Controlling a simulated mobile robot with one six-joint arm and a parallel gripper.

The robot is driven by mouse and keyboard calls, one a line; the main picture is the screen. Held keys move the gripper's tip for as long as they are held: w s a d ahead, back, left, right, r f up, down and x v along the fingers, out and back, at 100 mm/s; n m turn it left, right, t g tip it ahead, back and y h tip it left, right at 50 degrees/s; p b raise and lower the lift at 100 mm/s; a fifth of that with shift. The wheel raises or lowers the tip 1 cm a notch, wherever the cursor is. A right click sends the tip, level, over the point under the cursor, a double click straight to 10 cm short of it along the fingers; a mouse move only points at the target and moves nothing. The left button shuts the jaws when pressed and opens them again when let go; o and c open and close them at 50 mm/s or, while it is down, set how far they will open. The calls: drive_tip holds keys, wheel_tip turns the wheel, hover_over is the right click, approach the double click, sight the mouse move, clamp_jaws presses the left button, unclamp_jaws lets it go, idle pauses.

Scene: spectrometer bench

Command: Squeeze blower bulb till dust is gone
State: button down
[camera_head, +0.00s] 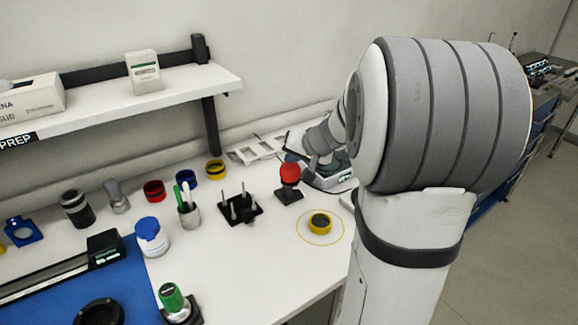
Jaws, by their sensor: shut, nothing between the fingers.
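A red bulb (289,174) stands upright on a small dark base toward the back right of the white bench; it looks most like the blower bulb. A yellow-rimmed round part with a dark centre (320,222) lies in front of it, inside a thin yellow circle on the bench. No dust can be made out on it at this size. My gripper (312,163) is small and partly hidden behind my arm, just right of the red bulb and near a pale instrument (330,182). It is shut and empty. I cannot tell whether it touches the bulb.
A black pegged stand (239,209), a cup of pens (188,212), a blue-lidded jar (151,237) and a green-topped item (173,299) stand to the left. A shelf (150,99) overhangs the back left. The bench front (265,275) is clear. My arm hides the right side.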

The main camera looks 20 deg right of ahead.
sight(292, 167)
drive_tip(key=shift+f+b, duration=0.9)
drive_tip(key=shift+b, duration=0.1)
idle(0.8)
drive_tip(key=shift+r, duration=0.1)
drive_tip(key=shift+r+p, duration=0.85)
drive_tip(key=shift+r, duration=0.4)
drive_tip(key=shift+r, duration=0.1)
drive_tip(key=shift+r+p, duration=1.6)
drive_tip(key=shift+r, duration=0.85)
drive_tip(key=shift+a, duration=0.1)
